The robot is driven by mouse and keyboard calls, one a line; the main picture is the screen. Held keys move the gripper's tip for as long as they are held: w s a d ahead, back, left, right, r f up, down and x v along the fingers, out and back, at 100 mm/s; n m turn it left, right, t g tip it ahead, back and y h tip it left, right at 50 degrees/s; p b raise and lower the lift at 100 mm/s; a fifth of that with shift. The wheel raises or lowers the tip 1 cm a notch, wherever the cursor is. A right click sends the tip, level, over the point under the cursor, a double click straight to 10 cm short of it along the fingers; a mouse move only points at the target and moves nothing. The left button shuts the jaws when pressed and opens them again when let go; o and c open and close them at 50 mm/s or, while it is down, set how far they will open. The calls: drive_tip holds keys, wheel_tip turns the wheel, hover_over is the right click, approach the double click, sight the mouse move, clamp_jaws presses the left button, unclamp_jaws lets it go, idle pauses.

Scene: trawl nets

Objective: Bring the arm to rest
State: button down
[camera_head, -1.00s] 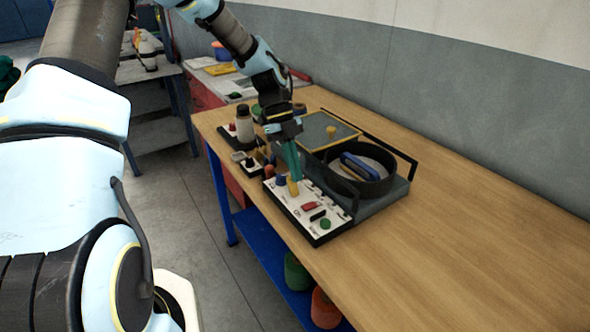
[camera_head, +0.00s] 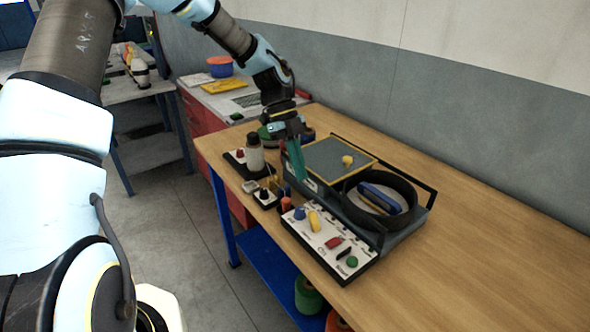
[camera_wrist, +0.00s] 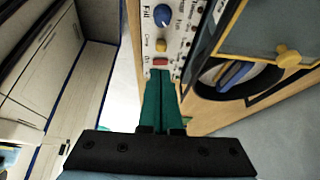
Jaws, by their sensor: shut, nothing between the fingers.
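My gripper (camera_head: 297,162) has green fingers that are shut with nothing between them. In the head view it points down beside the grey tray with a yellow edge, behind and left of the white control panel (camera_head: 322,250). The panel carries a blue knob, a yellow lever, a red switch, a black switch and a green button. In the wrist view the closed fingers (camera_wrist: 161,100) point toward the panel (camera_wrist: 165,48), overlapping its near end in the picture. I cannot tell the gap between them from this view.
A black round ring (camera_head: 405,215) with a blue-handled tool sits in the machine beside the panel. A bottle (camera_head: 254,155) and small switch boxes stand at the table's left edge. The wooden table (camera_head: 500,260) is clear at right. Green and orange spools lie on the shelf below.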

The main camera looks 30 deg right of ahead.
idle(0.4)
drive_tip(key=w+a+n+t+b, duration=0.2)
drive_tip(key=a+n, duration=0.6)
drive_tip(key=a, duration=0.2)
drive_tip(key=w+a+n+t+b, duration=0.1)
drive_tip(key=w+a+n+t, duration=0.1)
drive_tip(key=a+n, duration=0.7)
drive_tip(key=s+a+r+n+t+b, duration=0.1)
drive_tip(key=s+a+n+t+b, duration=0.1)
drive_tip(key=a+n, duration=1.3)
drive_tip(key=s+n+t, duration=0.1)
drive_tip(key=s, duration=0.1)
drive_tip(key=shift+s+a+y, duration=0.3)
drive_tip(key=shift+a+y, duration=0.05)
drive_tip(key=shift+y, duration=0.05)
